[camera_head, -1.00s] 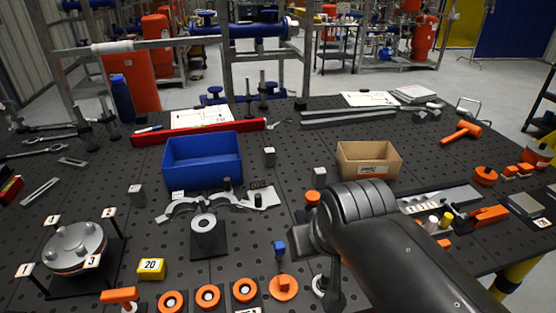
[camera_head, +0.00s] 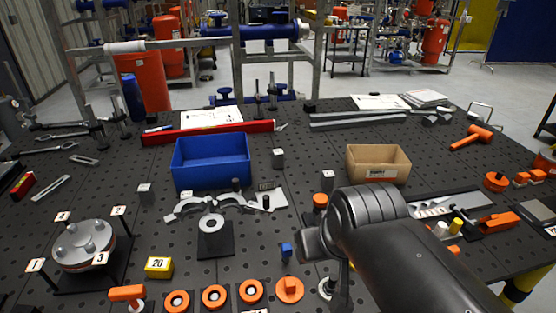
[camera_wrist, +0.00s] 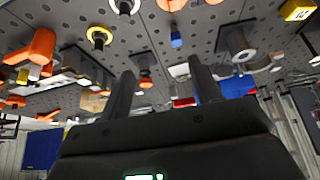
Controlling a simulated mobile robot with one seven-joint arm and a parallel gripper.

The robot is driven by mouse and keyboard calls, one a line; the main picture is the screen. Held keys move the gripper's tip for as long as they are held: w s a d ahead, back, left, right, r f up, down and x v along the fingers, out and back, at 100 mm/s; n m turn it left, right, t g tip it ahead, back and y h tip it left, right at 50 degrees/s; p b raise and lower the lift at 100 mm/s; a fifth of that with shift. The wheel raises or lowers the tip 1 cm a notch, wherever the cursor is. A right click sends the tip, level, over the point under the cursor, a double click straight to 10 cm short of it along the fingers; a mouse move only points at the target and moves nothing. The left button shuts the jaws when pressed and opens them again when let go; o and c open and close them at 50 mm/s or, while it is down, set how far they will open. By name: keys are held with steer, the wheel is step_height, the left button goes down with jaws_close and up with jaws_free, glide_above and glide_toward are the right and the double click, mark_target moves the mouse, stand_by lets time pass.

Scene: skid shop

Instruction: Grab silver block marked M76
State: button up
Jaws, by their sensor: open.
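Several small silver-grey blocks with pale tops stand upright on the dark perforated table. One silver block (camera_head: 278,158) is just right of the blue bin, another silver block (camera_head: 145,194) is to its left, and a third silver block (camera_head: 328,180) is left of the cardboard box. Their marks are too small to read, so I cannot tell which is M76. My gripper (camera_head: 312,243) is above the table's front middle, nearer than these blocks. In the wrist view my gripper (camera_wrist: 160,78) has its two fingers spread, with nothing between them. My arm hides part of the table at right.
A blue bin (camera_head: 212,178) and a cardboard box (camera_head: 378,174) stand at mid-table. A flanged fixture (camera_head: 85,245) is at front left; orange rings, a blue cube (camera_head: 286,251) and a yellow block (camera_head: 159,268) lie along the front. A red beam (camera_head: 212,134) lies behind the bin.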

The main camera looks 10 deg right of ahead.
steer(key=w+r, duration=0.3)
steer(key=w, duration=0.4)
steer(key=w+r, duration=0.3)
steer(key=w, duration=0.3)
steer(key=g, duration=0.1)
glide_above(278, 152)
steer(key=s, duration=0.4)
step_height(278, 152, down, 12)
steer(key=shift+n, duration=0.4)
steer(key=x, duration=1.1)
steer(key=shift+w+f, duration=0.15)
steer(key=shift+c, duration=0.6)
jaws_close()
